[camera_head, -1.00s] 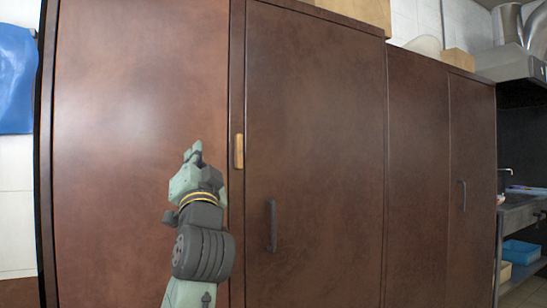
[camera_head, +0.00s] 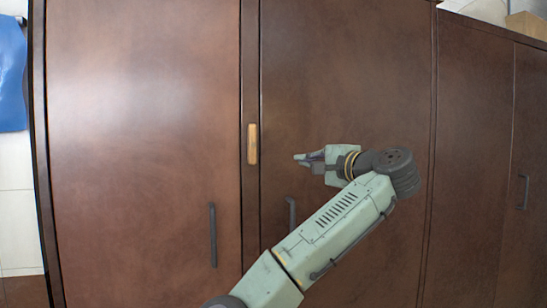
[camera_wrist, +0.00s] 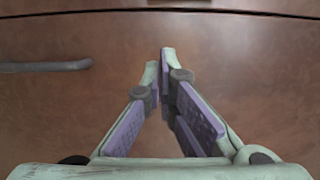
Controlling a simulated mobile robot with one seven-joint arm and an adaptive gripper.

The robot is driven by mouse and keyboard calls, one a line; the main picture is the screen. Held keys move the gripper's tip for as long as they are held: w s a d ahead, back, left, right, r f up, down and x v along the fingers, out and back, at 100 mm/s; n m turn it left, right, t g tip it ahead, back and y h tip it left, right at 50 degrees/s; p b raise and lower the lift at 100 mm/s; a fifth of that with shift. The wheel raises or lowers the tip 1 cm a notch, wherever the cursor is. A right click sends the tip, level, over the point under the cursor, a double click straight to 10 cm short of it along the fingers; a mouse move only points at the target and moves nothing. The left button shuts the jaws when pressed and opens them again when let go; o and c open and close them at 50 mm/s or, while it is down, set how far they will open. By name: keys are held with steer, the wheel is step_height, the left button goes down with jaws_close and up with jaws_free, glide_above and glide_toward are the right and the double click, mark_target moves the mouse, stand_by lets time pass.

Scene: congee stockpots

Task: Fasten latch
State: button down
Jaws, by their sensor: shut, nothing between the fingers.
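The latch (camera_head: 252,144) is a small light wooden bar. It stands upright on the narrow strip between the left door (camera_head: 145,130) and the right door (camera_head: 345,90). My gripper (camera_head: 298,158) is shut and empty in front of the right door. It points left toward the latch, slightly below the latch's middle, with a gap between them in the picture. In the wrist view my gripper (camera_wrist: 162,58) has its fingertips close together over brown door surface. A door seam crosses the top there, and a dark piece is cut off at the top edge, too little to identify.
The left door has a dark vertical handle (camera_head: 213,235). The right door's handle (camera_head: 291,213) is below my gripper and also shows in the wrist view (camera_wrist: 45,66). More brown cabinet (camera_head: 475,130) stands at the right. A blue item (camera_head: 12,75) hangs at the far left.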

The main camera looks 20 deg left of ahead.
mark_target(262, 158)
steer(key=p+x, duration=0.2)
steer(key=x, duration=0.2)
steer(key=p+x, duration=0.2)
steer(key=x, duration=0.3)
steer(key=shift+w+a+r+p, duration=0.2)
steer(key=shift+w+a+p, duration=0.05)
steer(key=shift+p, duration=0.1)
steer(key=a, duration=0.1)
steer(key=s+a, duration=0.1)
steer(key=a+p, duration=0.1)
steer(key=shift+s+f, duration=0.1)
steer(key=shift+s, duration=0.15)
steer(key=shift+s+a+f, duration=0.15)
steer(key=shift+s+a, duration=0.05)
steer(key=shift+s+a+f+b, duration=0.1)
steer(key=shift+s+f+b, duration=0.1)
steer(key=shift+b, duration=0.2)
steer(key=shift+w+f+m, duration=0.1)
steer(key=shift+w+m, duration=0.1)
steer(key=shift+m, duration=0.2)
steer(key=shift+s+b, duration=0.2)
steer(key=shift+b, duration=0.25)
